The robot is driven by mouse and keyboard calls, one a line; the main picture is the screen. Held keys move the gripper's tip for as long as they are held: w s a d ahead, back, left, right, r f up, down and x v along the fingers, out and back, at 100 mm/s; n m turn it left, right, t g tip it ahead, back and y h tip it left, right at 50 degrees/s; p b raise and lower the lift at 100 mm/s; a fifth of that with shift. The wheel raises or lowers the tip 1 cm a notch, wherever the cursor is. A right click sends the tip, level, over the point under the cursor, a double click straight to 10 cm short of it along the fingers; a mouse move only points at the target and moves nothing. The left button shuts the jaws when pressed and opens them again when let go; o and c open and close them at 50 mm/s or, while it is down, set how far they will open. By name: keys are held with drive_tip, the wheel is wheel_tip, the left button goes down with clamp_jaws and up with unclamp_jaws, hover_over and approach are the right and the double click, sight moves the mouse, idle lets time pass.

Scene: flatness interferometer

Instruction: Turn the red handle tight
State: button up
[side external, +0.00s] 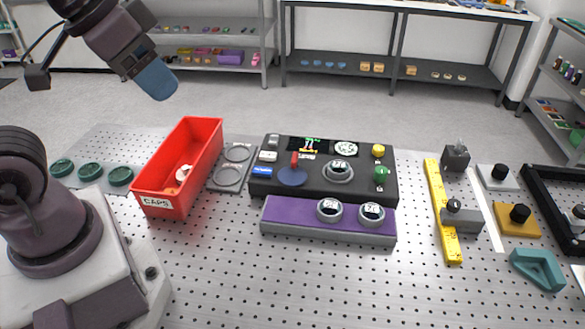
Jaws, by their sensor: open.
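A small red handle (294,160) stands upright above a round blue disc (293,176) on the black instrument box (325,190). The box also carries a small lit screen (308,145), a round white display (346,149) and a grey ring-mounted dial (339,171). My gripper (158,88) is at the upper left, high above the bench and well apart from the handle. Its blue end points down and to the right. It is open, and nothing shows in it. The gap between its fingers is hard to see from this side.
A red bin (150,187) labelled CAPS stands left of the box, with a grey two-ring holder (232,166) between them. A purple-topped block (285,213) with two round pieces lies in front. A yellow bar (437,200) lies at the right. The front perforated bench is clear.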

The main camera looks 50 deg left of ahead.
drive_tip(key=shift+w+a+f+g, duration=0.1)
drive_tip(key=shift+w+f+g, duration=0.25)
drive_tip(key=shift+f, duration=0.15)
drive_tip(key=shift+w+a+f+g, duration=0.1)
drive_tip(key=shift+w+f+g, duration=0.25)
drive_tip(key=shift+f, duration=0.15)
drive_tip(key=shift+c, duration=1.4)
drive_tip(key=n+g, duration=0.4)
drive_tip(key=n, duration=0.5)
approach(295, 157)
wheel_tip(295, 157, down, 9)
drive_tip(key=shift+w+f, duration=0.1)
drive_tip(key=shift+f, duration=0.1)
clamp_jaws()
